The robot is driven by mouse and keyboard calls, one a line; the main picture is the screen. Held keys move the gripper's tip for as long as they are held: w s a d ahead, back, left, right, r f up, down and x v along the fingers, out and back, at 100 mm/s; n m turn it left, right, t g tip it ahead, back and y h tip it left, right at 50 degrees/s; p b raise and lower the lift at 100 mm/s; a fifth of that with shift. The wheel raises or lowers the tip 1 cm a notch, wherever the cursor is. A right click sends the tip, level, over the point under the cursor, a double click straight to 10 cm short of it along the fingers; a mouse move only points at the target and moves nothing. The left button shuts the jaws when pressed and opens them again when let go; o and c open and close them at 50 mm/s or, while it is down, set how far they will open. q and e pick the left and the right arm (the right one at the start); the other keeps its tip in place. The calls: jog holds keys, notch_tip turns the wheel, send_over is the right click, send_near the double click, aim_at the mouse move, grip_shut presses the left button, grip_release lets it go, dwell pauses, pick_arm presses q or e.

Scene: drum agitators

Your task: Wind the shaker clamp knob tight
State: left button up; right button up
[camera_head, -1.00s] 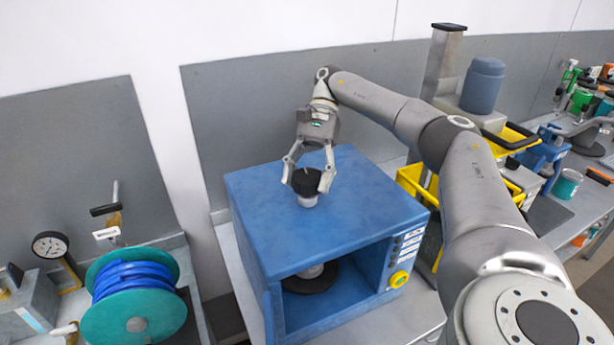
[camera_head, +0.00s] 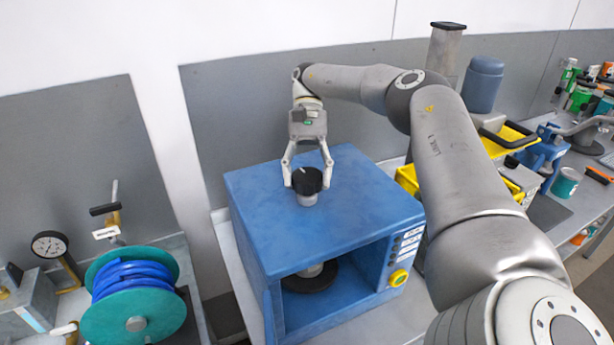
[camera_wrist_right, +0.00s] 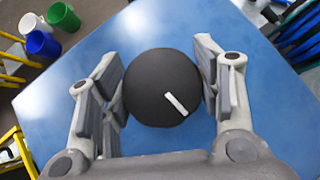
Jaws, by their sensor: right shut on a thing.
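The black round clamp knob (camera_head: 307,178) stands on a short grey stem (camera_head: 307,200) on top of the blue shaker housing (camera_head: 350,212). In the right wrist view the knob (camera_wrist_right: 155,80) shows from above, with a white mark on its lower right. My right gripper (camera_head: 308,184) comes down from above and is shut on the knob, one finger on each side. The fingers also flank the knob in the right wrist view (camera_wrist_right: 164,92). Inside the housing's open front, a dark round disc (camera_head: 310,277) sits below a grey stem. My left gripper is not in view.
A green reel with blue hose (camera_head: 135,318) and a gauge (camera_head: 48,246) stand at the left. Yellow bins (camera_head: 407,180) and a blue-grey canister (camera_head: 483,84) stand at the right, behind my right arm. The housing top around the knob is clear.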

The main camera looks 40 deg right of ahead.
dwell(0.6)
jog(key=o, duration=1)
jog(key=shift+o, duration=0.2)
jog(key=shift+f+m+t+y, duration=0.1)
jog(key=shift+m+t+y, duration=0.5)
jog(key=shift+m, duration=0.55)
jog(key=shift+m+t+y, duration=0.4)
jog(key=shift+m+t, duration=0.4)
jog(key=shift+m, duration=0.35)
jog(key=shift+m+t+y+b, duration=0.3)
jog(key=shift+m+t+b, duration=0.4)
jog(key=shift+m+t, duration=0.55)
